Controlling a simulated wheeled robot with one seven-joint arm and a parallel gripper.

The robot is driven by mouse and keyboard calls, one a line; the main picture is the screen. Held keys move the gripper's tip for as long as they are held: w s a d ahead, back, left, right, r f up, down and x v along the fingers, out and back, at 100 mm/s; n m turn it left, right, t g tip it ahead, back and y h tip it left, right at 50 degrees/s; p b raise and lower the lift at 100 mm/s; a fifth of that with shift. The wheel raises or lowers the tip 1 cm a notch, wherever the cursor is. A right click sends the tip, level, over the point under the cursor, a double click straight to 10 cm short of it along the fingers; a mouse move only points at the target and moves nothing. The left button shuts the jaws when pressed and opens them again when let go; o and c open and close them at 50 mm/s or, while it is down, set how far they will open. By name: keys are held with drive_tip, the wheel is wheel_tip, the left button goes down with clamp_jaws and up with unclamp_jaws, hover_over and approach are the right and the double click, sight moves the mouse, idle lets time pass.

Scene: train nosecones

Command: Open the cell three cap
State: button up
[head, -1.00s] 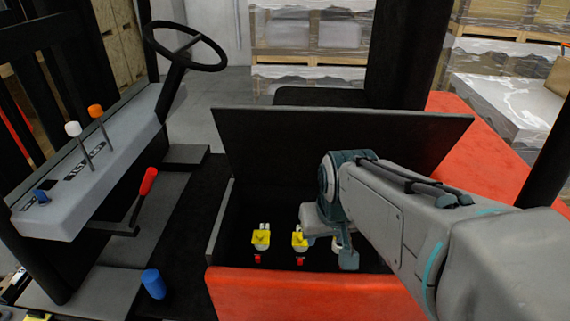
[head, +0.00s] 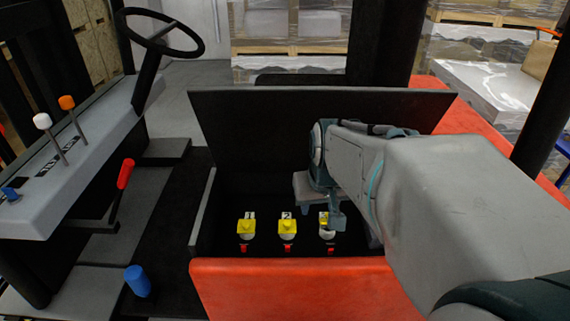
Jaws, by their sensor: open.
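The open battery compartment (head: 197,232) of a red forklift holds a row of cell caps. The cell one cap (head: 247,227) and the cell two cap (head: 287,227) are yellow and sit beside labels 1 and 2. The cell three cap (head: 323,220) is at the right of the row, partly hidden behind my gripper; a little yellow and a white round part below it show. My gripper (head: 338,222) is open, pointing down at the cell three cap. Whether it touches the cap cannot be told.
The raised black lid (head: 250,120) stands behind the compartment. The red front edge (head: 290,285) runs along its near side. A steering wheel (head: 160,32), a red-handled lever (head: 125,174) and a blue cylinder (head: 137,281) are to the left.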

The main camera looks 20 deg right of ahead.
drive_tip(key=w+d+f+m+b, duration=0.2)
drive_tip(key=w+d+f+b, duration=0.1)
drive_tip(key=w+d+f, duration=0.4)
drive_tip(key=x, duration=0.3)
drive_tip(key=d+b+x, duration=0.1)
drive_tip(key=x, duration=0.7)
drive_tip(key=shift+w+d+r, duration=0.1)
drive_tip(key=shift+w+d, duration=0.1)
drive_tip(key=shift+w, duration=0.2)
clamp_jaws()
drive_tip(key=shift+r, duration=0.1)
